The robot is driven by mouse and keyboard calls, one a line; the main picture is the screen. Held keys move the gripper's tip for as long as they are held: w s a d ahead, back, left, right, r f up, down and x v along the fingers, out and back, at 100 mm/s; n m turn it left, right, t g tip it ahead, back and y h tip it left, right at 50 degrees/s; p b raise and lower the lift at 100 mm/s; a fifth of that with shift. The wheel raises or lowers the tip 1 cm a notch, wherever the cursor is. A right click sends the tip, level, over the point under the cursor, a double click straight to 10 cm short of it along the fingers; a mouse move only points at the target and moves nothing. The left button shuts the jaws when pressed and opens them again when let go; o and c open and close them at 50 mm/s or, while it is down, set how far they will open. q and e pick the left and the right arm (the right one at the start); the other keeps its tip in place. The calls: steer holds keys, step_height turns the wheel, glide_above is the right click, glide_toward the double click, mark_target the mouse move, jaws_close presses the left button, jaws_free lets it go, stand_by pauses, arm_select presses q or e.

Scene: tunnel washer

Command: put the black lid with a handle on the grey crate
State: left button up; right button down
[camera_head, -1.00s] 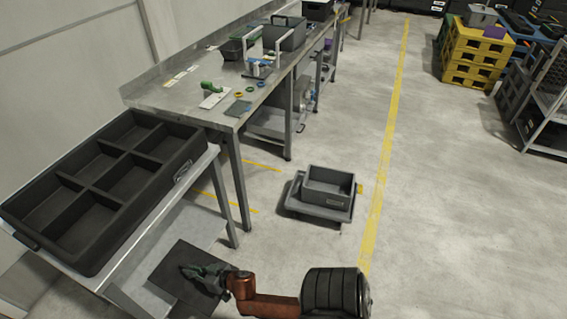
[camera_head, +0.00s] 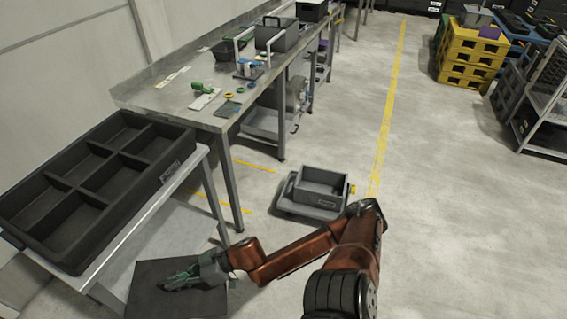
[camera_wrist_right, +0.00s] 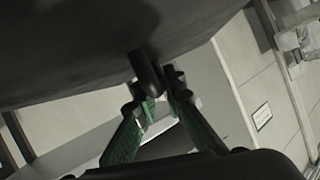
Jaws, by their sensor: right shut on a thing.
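The black lid (camera_head: 145,287) is a dark, flat square plate at the bottom of the head view, left of centre. My right gripper (camera_head: 172,283) is shut on its handle. In the right wrist view the green fingers (camera_wrist_right: 158,97) close around the black handle (camera_wrist_right: 147,70), and the lid's dark face (camera_wrist_right: 70,45) fills the upper part. A small open grey crate (camera_head: 322,187) sits on a low grey base on the floor, right of and beyond the lid and clear of it. My left gripper is not in view.
A black compartment tray (camera_head: 75,205) rests on a bench at left, close to the lid. A steel worktable (camera_head: 165,100) with a grey box with a handle (camera_head: 277,36) and small parts stands behind. Yellow crates (camera_head: 472,52) stand far right.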

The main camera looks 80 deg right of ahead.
steer(key=s+a+r+n+g+y, duration=0.2)
steer(key=s+a+r+n+y, duration=0.1)
steer(key=a+r, duration=0.3)
steer(key=s+a+r+n+g+y, duration=0.2)
steer(key=s+a+r+n+y, duration=0.1)
steer(key=a+r, duration=0.4)
step_height(320, 180, up, 3)
steer(key=shift+a+n+g, duration=0.15)
steer(key=shift+n+g, duration=0.25)
